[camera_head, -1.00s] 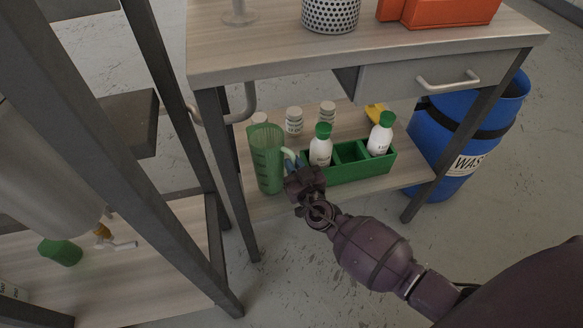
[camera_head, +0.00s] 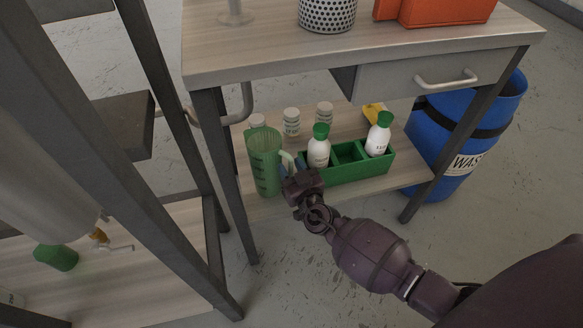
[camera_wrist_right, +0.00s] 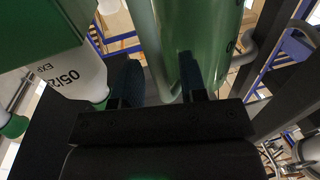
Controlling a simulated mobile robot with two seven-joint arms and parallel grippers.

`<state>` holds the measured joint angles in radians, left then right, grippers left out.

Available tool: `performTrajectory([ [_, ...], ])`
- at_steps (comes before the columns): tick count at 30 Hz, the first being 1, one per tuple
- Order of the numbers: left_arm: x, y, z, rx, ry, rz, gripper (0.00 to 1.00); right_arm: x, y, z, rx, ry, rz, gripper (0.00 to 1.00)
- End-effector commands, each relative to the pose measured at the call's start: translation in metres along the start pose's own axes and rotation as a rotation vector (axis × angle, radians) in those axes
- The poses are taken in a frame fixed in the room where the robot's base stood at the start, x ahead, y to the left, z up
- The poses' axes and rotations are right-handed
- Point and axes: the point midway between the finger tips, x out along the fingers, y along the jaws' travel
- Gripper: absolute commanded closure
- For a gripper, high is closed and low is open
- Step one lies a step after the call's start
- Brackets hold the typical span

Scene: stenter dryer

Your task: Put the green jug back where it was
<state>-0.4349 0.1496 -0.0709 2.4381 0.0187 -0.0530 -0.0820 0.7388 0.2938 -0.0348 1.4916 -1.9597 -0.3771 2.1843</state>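The green jug (camera_head: 264,165) is upright on the lower shelf of the workbench, at its left end, left of the green divided box (camera_head: 361,171). Its pale handle (camera_head: 289,163) points right, toward my right gripper. My right gripper (camera_head: 291,170) is at the handle. In the right wrist view, its two dark blue fingers (camera_wrist_right: 158,80) stand apart on either side of the handle (camera_wrist_right: 150,40), with a small gap beside the left finger. The jug's green wall (camera_wrist_right: 215,35) fills the upper middle there. My left gripper is out of view.
White bottles with green caps (camera_head: 318,150) stand in the box, close to my right gripper. White jars (camera_head: 291,122) stand behind. The bench's left leg (camera_head: 228,180) is just left of the jug. A blue waste barrel (camera_head: 455,150) stands right.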

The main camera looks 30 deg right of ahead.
Motion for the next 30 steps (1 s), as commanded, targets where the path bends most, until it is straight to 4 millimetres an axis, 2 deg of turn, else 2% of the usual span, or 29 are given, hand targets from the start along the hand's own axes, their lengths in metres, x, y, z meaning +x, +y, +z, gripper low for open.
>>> performTrajectory([
  [1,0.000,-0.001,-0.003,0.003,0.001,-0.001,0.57,0.001,0.000,-0.005,0.001,0.003,0.001,0.61],
  [12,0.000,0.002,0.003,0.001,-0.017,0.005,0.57,-0.055,0.000,-0.001,-0.001,-0.001,-0.001,0.61],
  [16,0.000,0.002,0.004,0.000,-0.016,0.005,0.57,-0.068,0.001,-0.001,-0.001,0.000,0.000,0.61],
  [21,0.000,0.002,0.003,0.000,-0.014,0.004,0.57,-0.075,0.000,-0.002,0.000,0.000,-0.001,0.61],
  [30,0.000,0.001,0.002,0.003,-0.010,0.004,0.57,-0.075,0.000,-0.002,0.000,0.001,0.000,0.61],
])
